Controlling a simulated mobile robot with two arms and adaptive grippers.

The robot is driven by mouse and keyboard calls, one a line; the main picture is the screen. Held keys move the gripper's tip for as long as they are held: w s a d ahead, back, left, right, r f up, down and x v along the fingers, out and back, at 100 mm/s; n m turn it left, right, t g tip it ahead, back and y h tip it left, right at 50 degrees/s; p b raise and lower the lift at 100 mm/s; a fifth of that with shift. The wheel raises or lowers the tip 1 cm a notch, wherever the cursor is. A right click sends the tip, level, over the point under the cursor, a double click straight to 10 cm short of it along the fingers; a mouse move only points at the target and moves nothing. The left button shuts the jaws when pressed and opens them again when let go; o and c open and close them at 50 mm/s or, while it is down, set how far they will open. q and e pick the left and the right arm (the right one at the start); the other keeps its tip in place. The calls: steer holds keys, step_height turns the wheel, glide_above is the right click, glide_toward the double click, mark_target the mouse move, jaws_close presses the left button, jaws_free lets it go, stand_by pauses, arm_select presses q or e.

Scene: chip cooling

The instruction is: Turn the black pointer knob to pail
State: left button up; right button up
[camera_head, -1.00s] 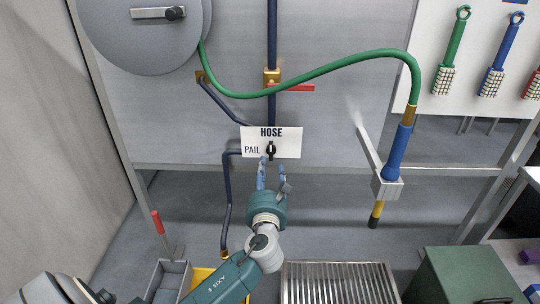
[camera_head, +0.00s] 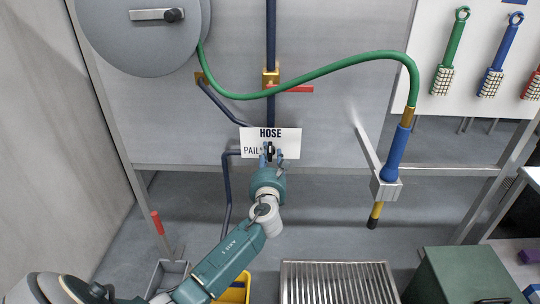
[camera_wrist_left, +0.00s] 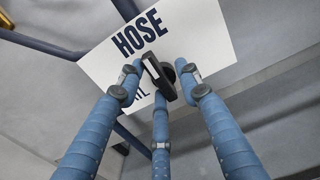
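The black pointer knob (camera_head: 270,150) sits on a white label plate (camera_head: 291,141) on the grey wall panel. The plate reads HOSE at the top and PAIL at the left. In the left wrist view the knob (camera_wrist_left: 158,76) is a black bar with a white mark, its marked end toward HOSE. My left gripper (camera_head: 271,158) is at the plate, its blue fingers spread around the knob. In the left wrist view the fingers stand apart on the knob's sides and below it, and I see no clear grip. PAIL is partly hidden by fingers. My right gripper is out of view.
Dark blue pipes and a red-handled valve (camera_head: 290,89) are above the plate. A yellow pail (camera_head: 236,289) and a metal grate (camera_head: 338,283) are below.

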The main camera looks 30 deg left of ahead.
arm_select(q)
steer(key=c, duration=0.4)
steer(key=shift+r, duration=0.15)
steer(key=shift+c, duration=0.7)
